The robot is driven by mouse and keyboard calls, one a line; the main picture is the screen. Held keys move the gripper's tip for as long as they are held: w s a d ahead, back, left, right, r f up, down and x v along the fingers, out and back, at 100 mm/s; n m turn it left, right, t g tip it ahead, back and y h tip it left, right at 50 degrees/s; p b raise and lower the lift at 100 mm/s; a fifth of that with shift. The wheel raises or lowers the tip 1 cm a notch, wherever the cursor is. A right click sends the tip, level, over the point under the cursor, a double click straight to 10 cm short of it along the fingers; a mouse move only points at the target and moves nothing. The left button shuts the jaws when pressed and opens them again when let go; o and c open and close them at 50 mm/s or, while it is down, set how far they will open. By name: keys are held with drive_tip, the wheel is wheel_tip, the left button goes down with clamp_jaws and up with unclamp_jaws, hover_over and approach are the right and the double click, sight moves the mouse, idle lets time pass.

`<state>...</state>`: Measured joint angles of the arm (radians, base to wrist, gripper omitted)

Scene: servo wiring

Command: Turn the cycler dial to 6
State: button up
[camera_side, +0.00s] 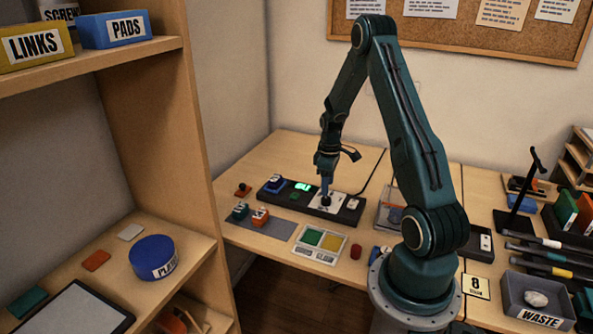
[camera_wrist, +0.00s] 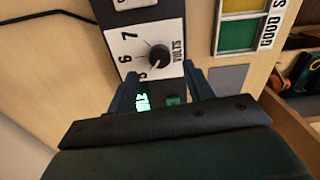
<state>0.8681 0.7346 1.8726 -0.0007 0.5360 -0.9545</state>
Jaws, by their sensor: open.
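The cycler dial is a black round knob (camera_wrist: 159,56) on a white plate (camera_wrist: 140,47) marked 5, 6, 7 and VOLTS. A thin mark runs from the knob toward the numbers, but I cannot tell exactly which one it meets. My gripper (camera_wrist: 161,80) is open, with its two blue fingers apart and nothing between them. In the wrist view the knob lies just beyond the fingertips.
The dark cycler box (camera_side: 272,192) carries a lit green display (camera_side: 303,186), which also shows in the wrist view (camera_wrist: 143,102). A tray with green and yellow sections (camera_side: 318,243) stands in front. Servos (camera_side: 260,216) sit on a grey mat nearby. A black cable runs behind.

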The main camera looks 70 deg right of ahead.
sight(327, 198)
drive_tip(key=shift+f, duration=2.55)
drive_tip(key=shift+c, duration=0.2)
drive_tip(key=c, duration=0.9)
